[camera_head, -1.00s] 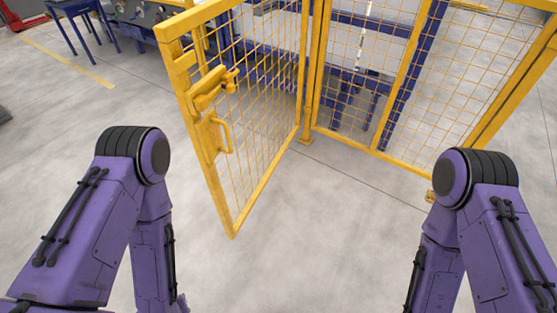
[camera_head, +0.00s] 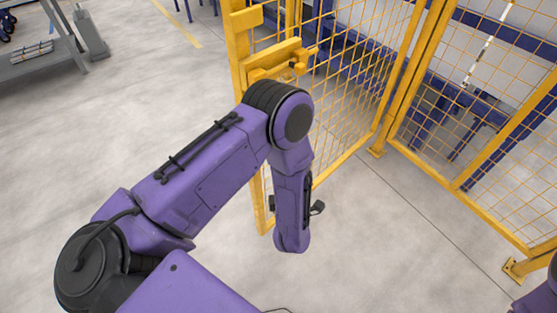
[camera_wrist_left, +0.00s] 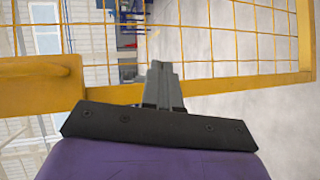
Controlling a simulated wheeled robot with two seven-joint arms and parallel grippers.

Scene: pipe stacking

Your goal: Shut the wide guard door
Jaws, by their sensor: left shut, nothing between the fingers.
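The wide guard door (camera_head: 239,48) is a yellow frame with wire mesh, standing open at an angle to the fence. Its yellow latch and handle block (camera_head: 272,62) sits high on the free edge, partly covered by my left arm. The door's hinge side meets the fence post on the right. In the left wrist view, my left gripper (camera_wrist_left: 163,72) is shut and empty, pointing at the door's yellow frame bar (camera_wrist_left: 235,84), very close to it. I cannot tell whether they touch. In the head view this gripper is mostly hidden behind my forearm. My right gripper is out of view.
The fixed mesh fence (camera_head: 478,110) runs to the right of the hinge, with blue machine frames (camera_head: 510,35) behind it. A fence foot (camera_head: 516,268) is bolted to the floor at right. A grey cart (camera_head: 40,62) stands far left. The floor at left is clear.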

